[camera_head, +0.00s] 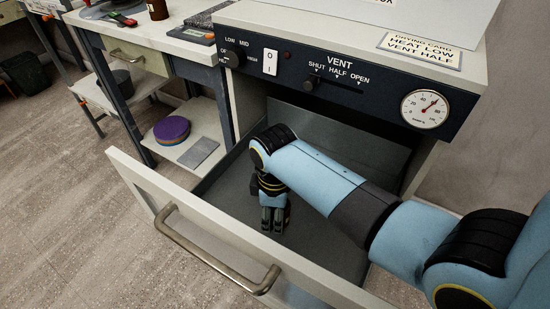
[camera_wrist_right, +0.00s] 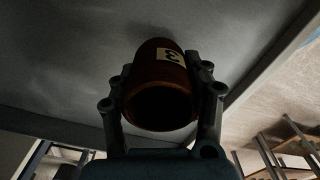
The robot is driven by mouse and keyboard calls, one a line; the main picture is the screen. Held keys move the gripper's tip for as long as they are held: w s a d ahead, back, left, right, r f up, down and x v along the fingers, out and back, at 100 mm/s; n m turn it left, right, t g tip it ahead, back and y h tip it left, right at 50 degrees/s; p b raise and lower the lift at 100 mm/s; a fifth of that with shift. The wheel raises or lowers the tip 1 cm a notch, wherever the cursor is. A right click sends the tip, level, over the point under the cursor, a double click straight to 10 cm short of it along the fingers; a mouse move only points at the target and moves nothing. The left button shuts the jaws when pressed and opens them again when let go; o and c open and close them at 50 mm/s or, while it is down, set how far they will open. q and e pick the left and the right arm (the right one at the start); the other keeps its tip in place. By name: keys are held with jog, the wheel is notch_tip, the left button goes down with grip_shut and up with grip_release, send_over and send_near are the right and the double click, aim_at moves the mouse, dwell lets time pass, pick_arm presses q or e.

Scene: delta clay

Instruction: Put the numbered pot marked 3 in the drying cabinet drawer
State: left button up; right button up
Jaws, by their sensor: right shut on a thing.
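The drying cabinet (camera_head: 455,82) stands in front of me with its drawer (camera_head: 205,222) pulled open. My right gripper (camera_head: 272,222) points down inside the drawer, behind its front panel. In the right wrist view the brown pot (camera_wrist_right: 158,88) with a pale label marked 3 sits between the two fingers, which are shut on it. The drawer's grey floor (camera_wrist_right: 75,50) shows beyond the pot. In the head view the gripper hides the pot. I cannot tell whether the pot touches the drawer floor. My left gripper is not in view.
The drawer's metal handle (camera_head: 215,255) sticks out from its front. A dial (camera_head: 425,108) and switches line the cabinet's control panel above the opening. A workbench (camera_head: 145,45) stands to the left, with purple discs (camera_head: 172,130) on its lower shelf.

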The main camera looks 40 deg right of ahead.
notch_tip(320, 180, down, 3)
jog(key=shift+s+r+b, duration=0.1)
jog(key=shift+b, duration=0.45)
jog(key=shift+f, duration=0.25)
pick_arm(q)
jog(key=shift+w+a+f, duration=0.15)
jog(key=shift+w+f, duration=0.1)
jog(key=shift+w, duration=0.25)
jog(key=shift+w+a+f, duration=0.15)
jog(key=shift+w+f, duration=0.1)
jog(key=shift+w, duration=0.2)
pick_arm(e)
jog(key=shift+r, duration=0.1)
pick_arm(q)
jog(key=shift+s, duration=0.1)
pick_arm(e)
jog(key=o, duration=1.2)
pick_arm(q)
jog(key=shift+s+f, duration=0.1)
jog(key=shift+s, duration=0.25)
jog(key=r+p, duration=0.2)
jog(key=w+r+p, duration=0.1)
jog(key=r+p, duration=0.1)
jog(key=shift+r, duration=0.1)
pick_arm(e)
notch_tip(320, 180, up, 12)
